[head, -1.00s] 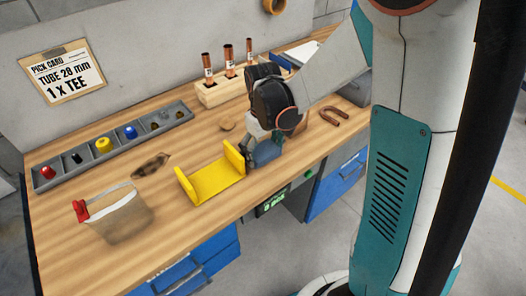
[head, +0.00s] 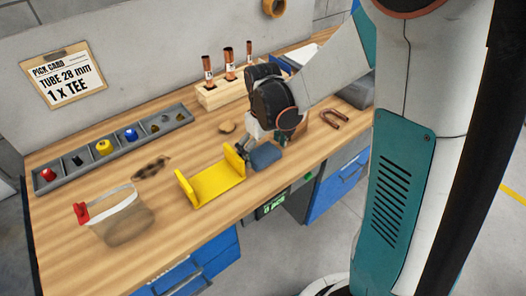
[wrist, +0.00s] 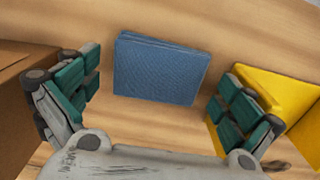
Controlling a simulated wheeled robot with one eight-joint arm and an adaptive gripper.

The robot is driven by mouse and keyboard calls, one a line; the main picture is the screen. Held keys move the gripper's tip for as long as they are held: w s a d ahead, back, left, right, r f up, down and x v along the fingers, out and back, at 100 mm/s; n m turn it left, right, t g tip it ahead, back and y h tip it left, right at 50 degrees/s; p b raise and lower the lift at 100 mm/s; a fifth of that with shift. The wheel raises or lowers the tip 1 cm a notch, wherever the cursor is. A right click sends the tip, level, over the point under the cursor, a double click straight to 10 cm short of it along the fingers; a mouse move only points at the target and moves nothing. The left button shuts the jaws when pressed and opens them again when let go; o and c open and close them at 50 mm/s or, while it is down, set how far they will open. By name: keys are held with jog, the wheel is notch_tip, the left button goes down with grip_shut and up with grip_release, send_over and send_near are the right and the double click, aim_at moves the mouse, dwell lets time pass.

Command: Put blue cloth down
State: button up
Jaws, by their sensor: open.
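A folded blue cloth (head: 265,156) lies flat on the wooden bench, just right of the yellow cradle (head: 216,184). In the wrist view the cloth (wrist: 160,69) sits between and beyond my spread fingers, with clear gaps on both sides. My gripper (head: 262,146) is open and empty, just behind and above the cloth in the head view. In the wrist view its fingers (wrist: 158,98) have green pads. The right finger is close to the yellow cradle (wrist: 285,95); I cannot tell if they touch.
A wooden rack (head: 222,93) with copper tubes stands behind my gripper. A U-shaped copper piece (head: 334,118) lies to the right. A grey parts tray (head: 110,148) runs along the wall. A clear bag with a red clip (head: 120,215) stands at the left. The bench's front edge is near the cloth.

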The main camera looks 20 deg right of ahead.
aim_at(263, 153)
notch_tip(263, 153, up, 11)
jog(key=p, duration=0.4)
jog(key=s+r+m+t, duration=0.3)
jog(key=s+r+t, duration=0.4)
jog(key=s, duration=0.8)
jog(key=shift+r+m, duration=0.3)
jog(key=shift+r, duration=0.85)
jog(key=shift+a, duration=0.1)
